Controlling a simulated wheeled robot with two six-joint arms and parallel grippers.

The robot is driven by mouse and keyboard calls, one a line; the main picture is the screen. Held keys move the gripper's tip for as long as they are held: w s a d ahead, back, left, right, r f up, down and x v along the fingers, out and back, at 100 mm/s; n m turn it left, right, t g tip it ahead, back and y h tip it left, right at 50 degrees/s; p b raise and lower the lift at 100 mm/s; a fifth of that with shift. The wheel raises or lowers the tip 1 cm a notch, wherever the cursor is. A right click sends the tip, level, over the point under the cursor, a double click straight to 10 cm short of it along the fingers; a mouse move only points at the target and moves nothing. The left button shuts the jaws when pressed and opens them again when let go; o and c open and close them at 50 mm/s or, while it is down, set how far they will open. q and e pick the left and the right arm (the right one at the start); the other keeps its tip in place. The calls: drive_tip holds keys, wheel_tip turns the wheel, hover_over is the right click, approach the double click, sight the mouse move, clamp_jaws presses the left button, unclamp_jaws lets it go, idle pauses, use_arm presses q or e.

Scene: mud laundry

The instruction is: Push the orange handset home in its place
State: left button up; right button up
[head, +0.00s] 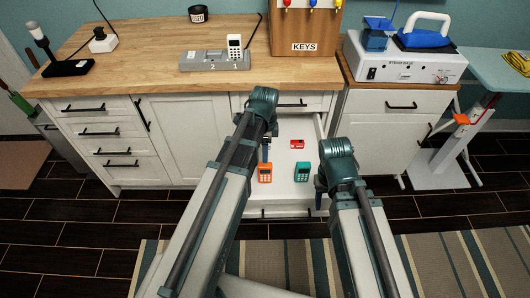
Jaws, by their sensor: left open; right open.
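The orange handset (265,172) lies in the open white drawer (284,205), keypad side up. My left gripper (265,156) points down just behind it in the picture. It is open, and I cannot tell whether it touches the handset. My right gripper (319,195) is open and low at the drawer's right side, partly hidden by its own wrist. On the wooden counter, a grey dock (205,61) has places marked 2 and 1. A white handset (235,46) stands upright in place 1. Place 2 looks empty.
A teal handset (303,171) and a small red object (297,144) also lie in the drawer. A wooden KEYS box (304,36) stands right of the dock. A steam unit (404,62) with a blue iron sits further right. The counter left of the dock is mostly clear.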

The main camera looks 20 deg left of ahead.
sight(265, 165)
use_arm(q)
drive_tip(key=shift+f+b, duration=4)
drive_tip(key=shift+b, duration=0.05)
clamp_jaws()
drive_tip(key=shift+r, duration=0.15)
drive_tip(key=shift+r+p, duration=2.95)
drive_tip(key=shift+p, duration=0.15)
